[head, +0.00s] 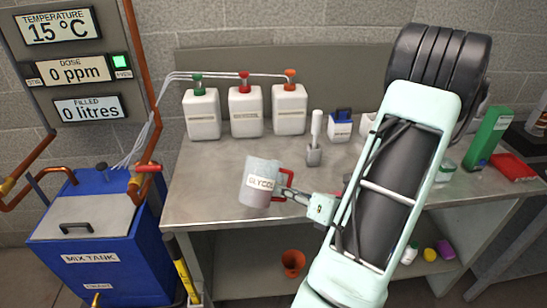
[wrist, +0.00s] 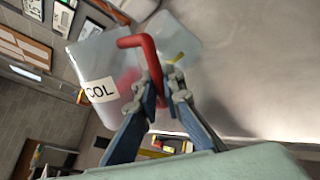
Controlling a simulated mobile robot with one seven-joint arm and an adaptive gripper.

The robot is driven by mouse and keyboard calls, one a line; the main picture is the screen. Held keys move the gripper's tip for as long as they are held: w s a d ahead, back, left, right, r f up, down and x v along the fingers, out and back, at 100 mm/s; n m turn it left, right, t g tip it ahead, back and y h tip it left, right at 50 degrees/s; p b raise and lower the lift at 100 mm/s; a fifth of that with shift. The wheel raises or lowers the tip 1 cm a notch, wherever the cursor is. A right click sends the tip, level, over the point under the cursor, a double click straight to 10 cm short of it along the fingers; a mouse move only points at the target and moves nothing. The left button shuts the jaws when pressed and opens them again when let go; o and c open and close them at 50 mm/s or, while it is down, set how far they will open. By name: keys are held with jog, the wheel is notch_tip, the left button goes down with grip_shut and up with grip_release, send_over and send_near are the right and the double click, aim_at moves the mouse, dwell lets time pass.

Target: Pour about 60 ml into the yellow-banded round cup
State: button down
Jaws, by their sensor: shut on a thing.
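A translucent jug with a GLYCOL label (head: 259,184) is in the middle of the head view, over the front of the steel bench and slightly tilted. My gripper (head: 288,193) is shut on its red handle. In the wrist view the jug (wrist: 97,55) is at the left, and my gripper (wrist: 160,88) closes around the lower part of the red handle. Beyond the handle a pale translucent vessel (wrist: 185,38) with a small yellow mark shows; it may be the yellow-banded cup. In the head view I cannot make out this cup; the jug may hide it.
Three white bottles with green, red and orange caps (head: 245,110) stand at the back of the bench (head: 215,172). A grey holder with a white-handled tool (head: 314,145) is behind the jug. A blue mix tank (head: 90,235) stands left. The display reads 0 litres.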

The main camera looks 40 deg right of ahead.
aim_at(267, 184)
jog(key=shift+s+a+r+m+g+y+p, duration=0.1)
jog(key=shift+a+r+m+g+y+p, duration=0.3)
jog(key=shift+p, duration=1.05)
jog(key=shift+s+a+r+m+g+y+p, duration=0.1)
jog(key=shift+r+m+y+p, duration=0.35)
jog(key=shift+p, duration=0.95)
jog(key=shift+r+m+y+p, duration=0.15)
jog(key=shift+m+y+p, duration=0.15)
jog(key=shift+p, duration=0.35)
jog(key=shift+s+a+r+m+y+p, duration=0.1)
jog(key=shift+a+r+m+y+p, duration=0.25)
jog(key=shift+p, duration=0.55)
jog(key=shift+s+d+r+m+y+p, duration=0.1)
jog(key=shift+m+y+p, duration=0.1)
jog(key=shift+y+p, duration=0.5)
jog(key=shift+w+d+t, duration=0.15)
jog(key=shift+d+t, duration=0.05)
jog(key=shift+t, duration=0.1)
jog(key=shift+r+m+p, duration=0.2)
jog(key=shift+m+p, duration=0.1)
jog(key=shift+p, duration=0.75)
jog(key=shift+a+r+p, duration=0.1)
jog(key=shift+a+p, duration=0.1)
jog(key=shift+p, duration=0.35)
